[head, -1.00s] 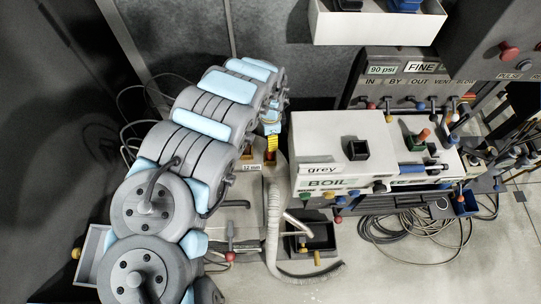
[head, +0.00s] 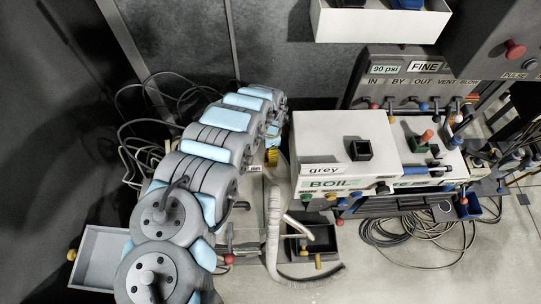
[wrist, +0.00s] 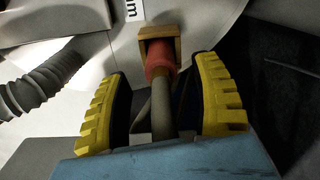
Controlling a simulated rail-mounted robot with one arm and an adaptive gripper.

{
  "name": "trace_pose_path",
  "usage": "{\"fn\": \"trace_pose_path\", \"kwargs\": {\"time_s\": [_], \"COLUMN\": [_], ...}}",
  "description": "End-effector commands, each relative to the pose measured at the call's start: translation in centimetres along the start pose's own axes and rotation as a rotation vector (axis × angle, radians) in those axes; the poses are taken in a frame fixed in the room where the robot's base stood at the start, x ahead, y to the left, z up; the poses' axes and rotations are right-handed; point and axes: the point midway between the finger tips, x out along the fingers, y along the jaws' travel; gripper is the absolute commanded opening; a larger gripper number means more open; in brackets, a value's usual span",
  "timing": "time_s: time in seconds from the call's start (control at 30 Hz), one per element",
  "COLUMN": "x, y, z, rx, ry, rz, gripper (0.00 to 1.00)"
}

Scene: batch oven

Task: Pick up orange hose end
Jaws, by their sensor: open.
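The orange hose end is a red-orange collar (wrist: 160,58) on a grey stem (wrist: 161,112) in the wrist view. Its far end meets a small square brown holder (wrist: 158,33). My gripper (wrist: 164,70) is open, with one yellow ribbed finger on the left and one on the right of the stem. The collar lies between and slightly beyond the fingertips, and I see no clear contact. In the head view, a bit of yellow finger (head: 272,157) shows beside my arm. The hose end cannot be made out there, as my arm covers that spot.
A white cabinet (head: 335,140) marked BOIL stands right of my gripper. A ribbed pale hose (head: 272,235) hangs in front; it also shows at left in the wrist view (wrist: 45,82). A black bin (head: 318,240) and coiled cables (head: 415,240) lie at lower right.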

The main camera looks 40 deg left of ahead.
Motion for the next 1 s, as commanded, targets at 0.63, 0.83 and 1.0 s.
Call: {"fn": "trace_pose_path", "kwargs": {"time_s": [0.63, 0.83, 1.0], "x": [4.7, 4.7, 4.7], "y": [-0.1, -0.2, -0.1], "z": [0.1, 0.1, 0.1], "rx": [0.000, -0.001, -0.001], "ry": [0.001, 0.000, 0.000], "rz": [0.001, 0.001, 0.001], "gripper": [0.65, 0.65, 0.39]}}
